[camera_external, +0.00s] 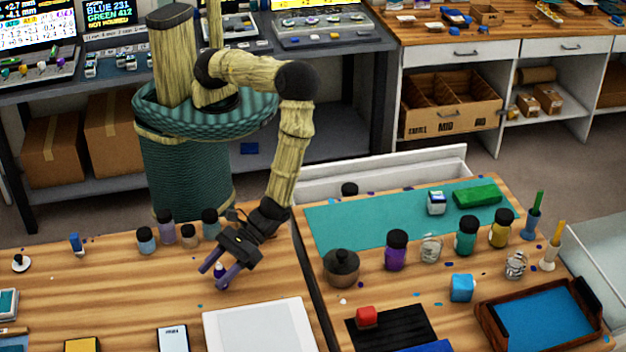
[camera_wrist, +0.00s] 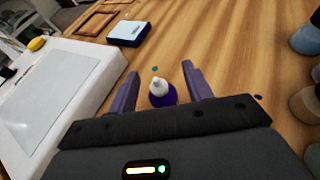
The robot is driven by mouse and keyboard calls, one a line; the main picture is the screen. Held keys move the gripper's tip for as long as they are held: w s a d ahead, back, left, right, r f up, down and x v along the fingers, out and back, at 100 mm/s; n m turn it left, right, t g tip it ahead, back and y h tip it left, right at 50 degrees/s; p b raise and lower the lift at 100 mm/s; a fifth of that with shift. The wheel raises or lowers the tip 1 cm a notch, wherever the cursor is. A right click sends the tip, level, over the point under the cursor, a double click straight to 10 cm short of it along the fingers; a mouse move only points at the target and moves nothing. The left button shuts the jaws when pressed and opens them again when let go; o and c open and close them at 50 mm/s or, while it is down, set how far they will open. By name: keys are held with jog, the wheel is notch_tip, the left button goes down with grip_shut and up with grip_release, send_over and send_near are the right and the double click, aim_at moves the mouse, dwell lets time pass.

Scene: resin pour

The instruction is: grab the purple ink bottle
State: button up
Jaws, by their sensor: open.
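A small purple ink bottle (camera_wrist: 165,98) with a white tip stands on the wooden table, between the two fingers of my gripper (camera_wrist: 160,70) in the wrist view. In the external view, my gripper (camera_external: 214,276) is low over the left table, its purple fingers spread around the bottle (camera_external: 219,268), which they partly hide. The jaws are open, with a visible gap on each side of the bottle. Whether a finger touches it cannot be told.
Several jars (camera_external: 165,232) stand behind my gripper. A white panel (camera_external: 258,332) lies in front of it. The right table holds a black-lidded purple jar (camera_external: 396,254), other jars, a brown pot (camera_external: 341,268) and a tray (camera_external: 492,312). Bare wood lies left of my gripper.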

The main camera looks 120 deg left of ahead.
jog(key=shift+s+d+f, duration=0.1)
jog(key=shift+d+f, duration=0.1)
jog(key=shift+d, duration=0.2)
jog(key=c, duration=1)
jog(key=shift+r, duration=0.1)
notch_tip(320, 180, up, 10)
jog(key=shift+f+b, duration=0.1)
jog(key=shift+b, duration=0.95)
